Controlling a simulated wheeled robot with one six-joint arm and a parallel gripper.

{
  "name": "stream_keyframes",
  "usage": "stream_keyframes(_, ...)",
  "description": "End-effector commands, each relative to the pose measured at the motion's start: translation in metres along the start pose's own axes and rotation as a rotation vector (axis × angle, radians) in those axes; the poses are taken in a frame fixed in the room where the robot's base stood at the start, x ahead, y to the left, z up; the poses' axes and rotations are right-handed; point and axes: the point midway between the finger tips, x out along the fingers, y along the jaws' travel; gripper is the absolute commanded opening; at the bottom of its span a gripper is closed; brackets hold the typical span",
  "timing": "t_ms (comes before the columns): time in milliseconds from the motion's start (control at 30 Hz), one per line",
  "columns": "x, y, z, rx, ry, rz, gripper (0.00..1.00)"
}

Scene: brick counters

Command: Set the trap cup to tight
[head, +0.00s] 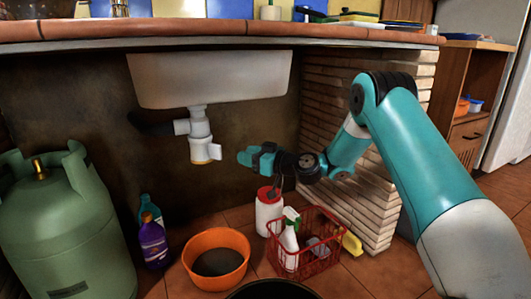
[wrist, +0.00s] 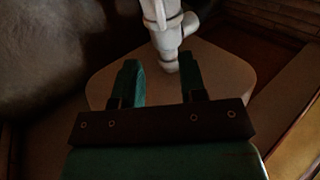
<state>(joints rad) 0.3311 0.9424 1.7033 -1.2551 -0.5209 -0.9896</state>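The white drain trap hangs under the sink in the head view. Its trap cup (head: 201,152) is the lower end, with a small cream tab on its right side. How tightly the cup is turned cannot be told. My gripper (head: 246,157) is just to the right of the cup, level with it and apart from it. In the wrist view, the two teal fingers of my gripper (wrist: 159,62) are spread with nothing between them. The white trap (wrist: 163,30) shows beyond the fingertips, its lower end close to the right finger.
An orange bowl (head: 191,259) stands on the floor below the trap. A red basket (head: 303,267) with bottles and a white red-topped container (head: 268,216) are below my gripper. A green gas cylinder (head: 68,240) and a purple bottle (head: 153,243) stand left. A brick pillar (head: 325,90) is at right.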

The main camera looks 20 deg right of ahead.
Motion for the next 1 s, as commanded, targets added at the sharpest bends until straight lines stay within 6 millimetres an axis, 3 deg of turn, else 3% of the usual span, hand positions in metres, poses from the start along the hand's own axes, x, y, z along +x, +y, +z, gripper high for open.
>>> stream_keyframes(100, -0.026, 0.001, -0.002, 0.004, -0.001, 0.004, 0.38)
stream_keyframes(333, -0.054, 0.000, -0.001, 0.001, -0.001, 0.000, 0.38)
stream_keyframes(867, -0.057, 0.000, 0.000, -0.001, 0.001, -0.001, 0.38)
stream_keyframes(1000, -0.053, -0.010, -0.010, 0.002, -0.015, -0.029, 0.38)
